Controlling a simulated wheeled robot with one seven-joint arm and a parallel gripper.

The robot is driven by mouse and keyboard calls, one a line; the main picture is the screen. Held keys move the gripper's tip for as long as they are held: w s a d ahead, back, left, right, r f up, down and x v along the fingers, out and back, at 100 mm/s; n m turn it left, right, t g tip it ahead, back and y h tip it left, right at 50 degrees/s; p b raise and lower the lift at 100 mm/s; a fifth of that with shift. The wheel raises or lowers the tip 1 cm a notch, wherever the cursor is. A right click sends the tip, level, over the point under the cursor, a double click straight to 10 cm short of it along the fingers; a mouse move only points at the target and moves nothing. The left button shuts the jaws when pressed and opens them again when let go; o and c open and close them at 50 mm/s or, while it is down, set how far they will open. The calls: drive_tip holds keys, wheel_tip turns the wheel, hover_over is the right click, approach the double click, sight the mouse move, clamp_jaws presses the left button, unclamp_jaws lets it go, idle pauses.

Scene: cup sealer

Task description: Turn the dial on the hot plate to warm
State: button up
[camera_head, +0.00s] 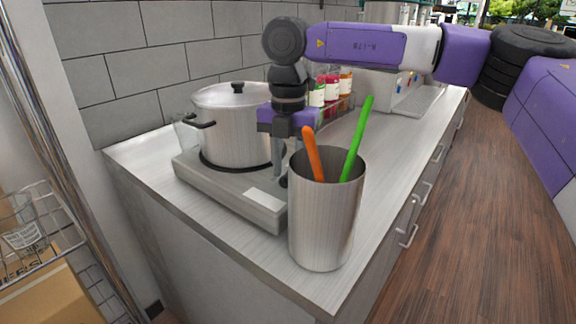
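The hot plate (231,199) is a low grey box on the counter near its left end. A steel pot (232,136) with a lid stands on its dark round burner. A small dark part, seemingly the dial (284,181), shows at the hot plate's right end, mostly hidden by the steel cup. My gripper (282,174) points down at that end, its fingertips close to the dark part. The cup hides part of the fingers, so I cannot tell whether they are open, or touching the dial.
A tall steel cup (322,234) with an orange stick (312,153) and a green stick (356,140) stands at the counter's front, right beside the gripper. Sauce bottles (331,89) stand behind. The counter (400,140) is clear to the right. A tiled wall is at the back.

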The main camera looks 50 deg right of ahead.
drive_tip(key=shift+r, duration=0.1)
wheel_tip(320, 180, up, 8)
drive_tip(key=shift+f, duration=0.15)
idle(0.8)
